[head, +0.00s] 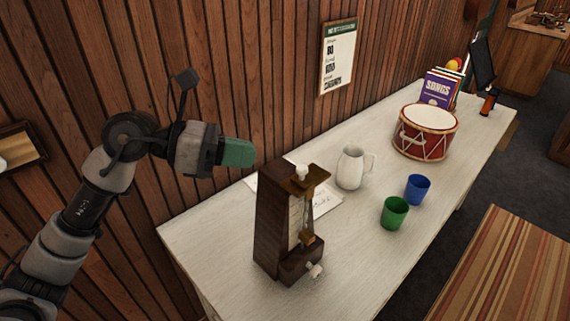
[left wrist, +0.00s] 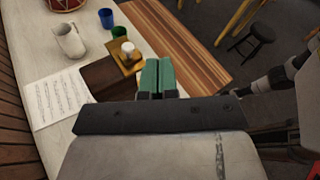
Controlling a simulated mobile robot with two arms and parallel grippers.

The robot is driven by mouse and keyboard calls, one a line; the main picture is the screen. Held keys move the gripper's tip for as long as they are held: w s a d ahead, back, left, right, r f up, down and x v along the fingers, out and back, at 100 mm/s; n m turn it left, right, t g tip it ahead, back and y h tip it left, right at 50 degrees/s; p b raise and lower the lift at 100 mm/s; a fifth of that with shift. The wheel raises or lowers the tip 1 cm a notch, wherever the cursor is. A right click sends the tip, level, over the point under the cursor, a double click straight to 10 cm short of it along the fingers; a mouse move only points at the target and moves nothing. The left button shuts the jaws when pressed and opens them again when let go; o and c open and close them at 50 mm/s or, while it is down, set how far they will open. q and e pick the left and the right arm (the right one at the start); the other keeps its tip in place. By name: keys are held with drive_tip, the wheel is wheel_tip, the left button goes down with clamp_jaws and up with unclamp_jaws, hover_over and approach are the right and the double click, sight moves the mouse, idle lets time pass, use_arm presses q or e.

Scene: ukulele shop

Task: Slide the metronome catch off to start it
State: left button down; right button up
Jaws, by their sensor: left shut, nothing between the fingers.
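The metronome (head: 275,228) is a tall dark wooden case standing upright on the white table. A lighter brown catch plate (head: 314,178) sits at its top, by a white knob (head: 302,172). A pendulum rod runs down its pale front, and a white key sticks out low down. In the left wrist view the catch plate (left wrist: 124,72) and white knob (left wrist: 127,47) show just left of the fingers. My left gripper (head: 248,153), with green fingers, is shut and empty, left of the metronome top in the head view. It also shows in the left wrist view (left wrist: 158,64). My right gripper is not in view.
Sheet music (left wrist: 55,98) lies behind the metronome, near a white jug (head: 351,168). A green cup (head: 394,213), a blue cup (head: 417,189) and a red drum (head: 426,145) stand farther along the table. A striped bench (head: 505,275) is at the right.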

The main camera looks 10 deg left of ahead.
use_arm(q)
drive_tip(key=a+y, duration=0.3)
drive_tip(key=w+a+y, duration=0.1)
drive_tip(key=a, duration=0.1)
drive_tip(key=shift+f+m+t+y, duration=0.1)
drive_tip(key=shift+m+t+y, duration=0.2)
drive_tip(key=shift+m, duration=0.1)
drive_tip(key=p, duration=0.5)
hover_over(285, 184)
drive_tip(key=f, duration=0.6)
drive_tip(key=shift+s+a+f, duration=0.15)
drive_tip(key=shift+s+a, duration=0.15)
drive_tip(key=shift+a, duration=0.05)
drive_tip(key=shift+w+d+f+p, duration=0.2)
drive_tip(key=shift+d+p, duration=0.1)
drive_tip(key=shift+d, duration=0.1)
